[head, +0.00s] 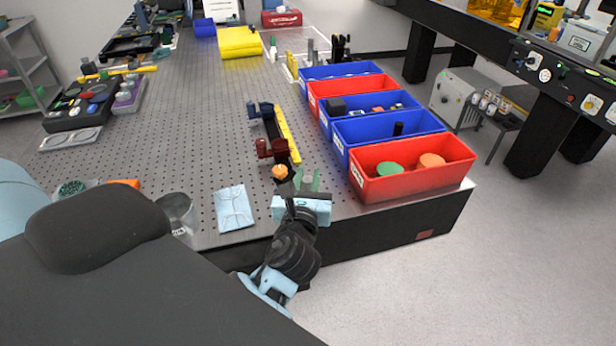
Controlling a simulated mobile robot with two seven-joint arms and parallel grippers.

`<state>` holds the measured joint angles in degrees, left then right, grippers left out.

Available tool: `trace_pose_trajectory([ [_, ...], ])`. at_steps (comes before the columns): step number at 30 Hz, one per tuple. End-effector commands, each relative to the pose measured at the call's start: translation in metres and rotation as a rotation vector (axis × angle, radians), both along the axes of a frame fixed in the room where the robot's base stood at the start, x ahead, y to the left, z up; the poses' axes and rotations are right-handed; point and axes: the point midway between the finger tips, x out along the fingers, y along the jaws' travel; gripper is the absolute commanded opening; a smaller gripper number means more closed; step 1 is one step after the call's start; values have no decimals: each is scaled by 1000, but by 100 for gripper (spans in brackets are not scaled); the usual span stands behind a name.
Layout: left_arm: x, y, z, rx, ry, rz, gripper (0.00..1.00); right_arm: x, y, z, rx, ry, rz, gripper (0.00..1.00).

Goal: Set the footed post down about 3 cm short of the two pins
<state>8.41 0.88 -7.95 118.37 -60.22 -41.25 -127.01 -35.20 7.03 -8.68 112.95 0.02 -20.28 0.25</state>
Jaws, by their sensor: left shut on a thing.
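My left gripper (307,179) is near the front edge of the perforated table, its greenish fingers pointing away from me. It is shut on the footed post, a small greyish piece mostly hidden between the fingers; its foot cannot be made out. An orange knob (279,172) is just left of the fingers, at the near end of a dark rail. I cannot make out the two pins at this size. My right gripper is not in view.
Dark red (272,148) and dark blue (258,109) mounts and a yellow bar (288,135) stand beyond the gripper. Red (368,190) and blue bins line the right edge. A light blue printed sheet (234,207) lies to the left. The table's left middle is clear.

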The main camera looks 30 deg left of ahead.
Motion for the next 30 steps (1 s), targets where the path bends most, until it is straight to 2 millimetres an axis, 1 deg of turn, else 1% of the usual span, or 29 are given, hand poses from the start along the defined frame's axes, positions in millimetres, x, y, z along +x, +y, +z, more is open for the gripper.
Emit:
trace_pose_trajectory([
  [5,0,0,-3,2,0,0,0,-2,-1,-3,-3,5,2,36],
  [6,0,0,-2,2,-1,0,26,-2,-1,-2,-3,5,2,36],
  [11,0,0,-2,2,-1,0,46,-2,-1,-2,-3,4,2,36],
  [21,0,0,-3,0,1,0,47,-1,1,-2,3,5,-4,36],
  [26,-18,-9,-5,-1,4,-1,47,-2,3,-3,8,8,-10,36],
  [30,-39,-20,-6,0,4,-1,47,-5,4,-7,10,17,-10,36],
])
